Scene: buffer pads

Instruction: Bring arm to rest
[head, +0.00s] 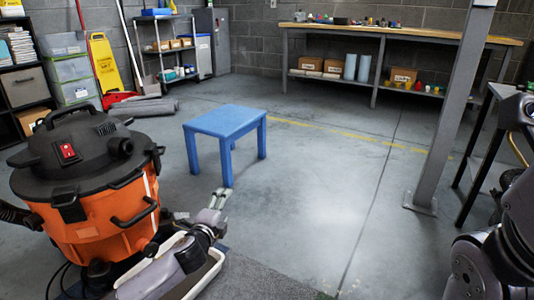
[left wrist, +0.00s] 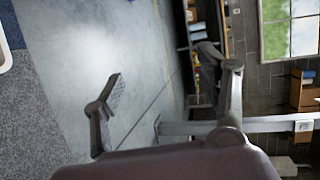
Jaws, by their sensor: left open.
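My left gripper (head: 221,197) is low in the middle of the head view, empty, in front of a small blue table (head: 228,122) and apart from it in the picture. In the left wrist view the two fingers of my left gripper (left wrist: 168,82) stand wide apart with nothing between them. My left forearm reaches over a white-rimmed tray or bin at the bottom of the head view. My right arm shows at the right edge of the head view. Its gripper is not visible.
An orange and black shop vacuum (head: 95,190) stands close on the left, beside my left arm. A grey post (head: 452,110) and a dark metal stand (head: 480,150) are at right. A workbench (head: 390,32) lines the back wall. The middle floor (head: 320,200) is clear.

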